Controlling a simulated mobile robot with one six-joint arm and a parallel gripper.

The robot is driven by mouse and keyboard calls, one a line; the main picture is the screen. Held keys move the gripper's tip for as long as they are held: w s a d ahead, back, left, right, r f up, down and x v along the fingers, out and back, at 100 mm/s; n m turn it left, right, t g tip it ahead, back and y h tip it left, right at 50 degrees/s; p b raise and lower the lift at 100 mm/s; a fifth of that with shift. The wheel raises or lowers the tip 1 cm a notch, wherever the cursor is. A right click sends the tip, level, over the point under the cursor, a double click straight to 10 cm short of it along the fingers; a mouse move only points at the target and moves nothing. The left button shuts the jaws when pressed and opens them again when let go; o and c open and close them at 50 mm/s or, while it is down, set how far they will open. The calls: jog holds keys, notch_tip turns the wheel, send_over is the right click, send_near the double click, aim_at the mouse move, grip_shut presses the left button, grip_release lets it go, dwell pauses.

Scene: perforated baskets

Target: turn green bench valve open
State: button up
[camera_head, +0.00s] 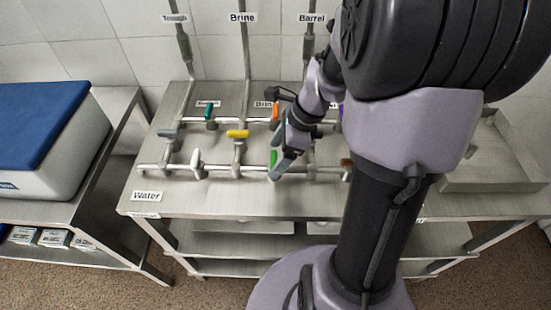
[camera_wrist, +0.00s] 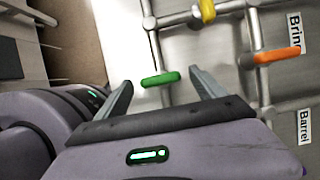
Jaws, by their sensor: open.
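The green bench valve has a green bar handle (camera_wrist: 160,79) on a metal pipe. In the wrist view the handle lies crosswise, between and just beyond my two fingertips. My gripper (camera_wrist: 161,84) is open, with one finger on each side of the handle and a gap visible on both sides. In the head view my gripper (camera_head: 278,172) reaches down to the front pipe of the bench. I cannot tell whether the fingers touch the handle.
A yellow handle (camera_head: 238,133), an orange handle (camera_head: 276,112), a teal handle (camera_head: 208,112) and a white handle (camera_head: 196,158) sit on neighbouring pipes. Vertical pipes rise behind the steel bench (camera_head: 225,200). A blue-lidded cooler (camera_head: 45,125) stands at left. The bench front is clear.

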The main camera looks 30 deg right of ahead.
jog(key=shift+a+f, duration=0.1)
jog(key=shift+f, duration=0.15)
